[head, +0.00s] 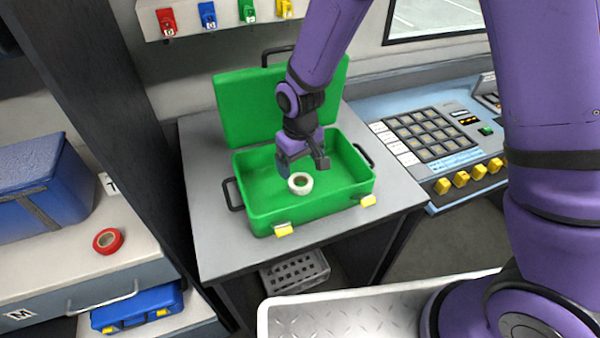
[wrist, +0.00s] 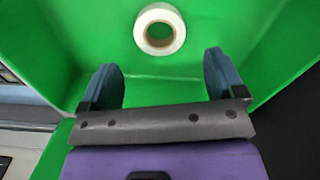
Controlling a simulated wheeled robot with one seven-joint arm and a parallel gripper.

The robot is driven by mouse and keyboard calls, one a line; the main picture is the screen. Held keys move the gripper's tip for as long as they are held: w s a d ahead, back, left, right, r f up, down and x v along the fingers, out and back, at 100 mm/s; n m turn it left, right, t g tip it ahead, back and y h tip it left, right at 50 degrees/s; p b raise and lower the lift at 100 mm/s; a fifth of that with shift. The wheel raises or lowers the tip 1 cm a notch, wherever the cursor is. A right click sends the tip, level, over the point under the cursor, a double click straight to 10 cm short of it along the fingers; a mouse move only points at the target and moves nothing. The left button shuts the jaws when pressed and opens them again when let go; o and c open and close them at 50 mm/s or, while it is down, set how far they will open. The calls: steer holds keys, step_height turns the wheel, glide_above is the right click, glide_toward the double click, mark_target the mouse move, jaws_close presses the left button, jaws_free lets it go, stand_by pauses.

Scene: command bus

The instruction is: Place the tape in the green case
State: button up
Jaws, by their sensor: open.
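The green case (head: 258,217) stands open on a grey table, its lid (head: 240,105) raised at the back. A roll of white tape (head: 300,183) is inside the case, below my gripper (head: 303,163). In the wrist view the white tape (wrist: 160,28) is beyond the fingertips of my gripper (wrist: 162,75), apart from them, against the green inside of the case (wrist: 190,65). The fingers are spread with nothing between them. Whether the tape rests on the case floor or is just above it I cannot tell for sure.
A red tape roll (head: 108,241) lies on the left counter near a large blue case (head: 45,190). A control panel with buttons (head: 430,138) is right of the table (head: 215,245). A grey crate (head: 295,272) sits underneath. Coloured keys hang on the wall rack (head: 215,25).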

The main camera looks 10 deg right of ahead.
steer(key=s+d+r+m+t, duration=0.1)
steer(key=s+d+r+m, duration=0.15)
steer(key=d+r, duration=0.75)
steer(key=s+d+r+m+t, duration=0.1)
steer(key=s+d+r+t, duration=0.3)
steer(key=r, duration=1.1)
steer(key=s+d+r+m, duration=0.1)
steer(key=s+d+r, duration=0.2)
steer(key=s+d, duration=0.2)
steer(key=s+d+r+m, duration=0.1)
steer(key=s+d+r, duration=0.3)
steer(key=s+d, duration=0.2)
steer(key=s, duration=0.2)
steer(key=shift+s+m, duration=0.35)
steer(key=shift+s, duration=0.05)
steer(key=shift+d, duration=0.1)
